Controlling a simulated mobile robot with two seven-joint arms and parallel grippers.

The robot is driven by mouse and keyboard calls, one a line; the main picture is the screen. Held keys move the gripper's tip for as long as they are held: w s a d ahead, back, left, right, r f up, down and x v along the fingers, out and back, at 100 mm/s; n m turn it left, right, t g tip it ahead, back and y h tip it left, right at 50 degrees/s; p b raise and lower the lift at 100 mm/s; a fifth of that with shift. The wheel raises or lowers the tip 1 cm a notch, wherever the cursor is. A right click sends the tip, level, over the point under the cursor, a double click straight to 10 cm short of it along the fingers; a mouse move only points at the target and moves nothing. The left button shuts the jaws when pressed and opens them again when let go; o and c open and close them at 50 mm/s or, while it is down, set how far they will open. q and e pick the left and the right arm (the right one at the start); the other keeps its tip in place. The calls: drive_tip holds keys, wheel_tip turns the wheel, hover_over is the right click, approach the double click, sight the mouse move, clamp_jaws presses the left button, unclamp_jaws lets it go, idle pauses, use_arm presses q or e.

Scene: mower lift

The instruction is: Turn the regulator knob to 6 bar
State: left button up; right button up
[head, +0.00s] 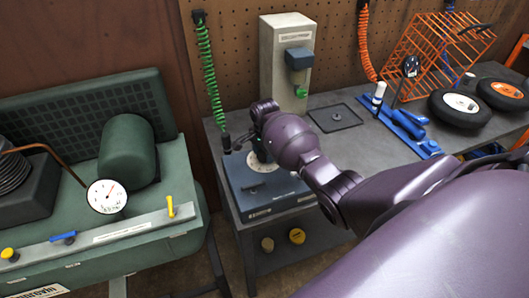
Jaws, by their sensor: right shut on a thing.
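My right arm comes in from the right, and its purple wrist hangs over a dark blue-grey box on the bench (270,196). A pale round dial (264,166) shows on top of the box below the hand. My right gripper (260,151) points down at the dial and is shut on what appears to be the regulator knob. The wrist hides most of the fingers and the knob, so the setting cannot be read. My left gripper is not in view.
A green compressor on the left carries a white gauge (107,197) and a yellow lever (170,207). A grey column (287,60) stands behind the box. A green coiled hose (210,75) hangs beside it. Wheels (460,108), blue tools and an orange rack (435,50) fill the bench's right.

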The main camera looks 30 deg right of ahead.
drive_tip(key=shift+r, duration=0.15)
drive_tip(key=o, duration=0.9)
wheel_tip(320, 180, up, 11)
drive_tip(key=shift+f, duration=0.15)
idle(0.7)
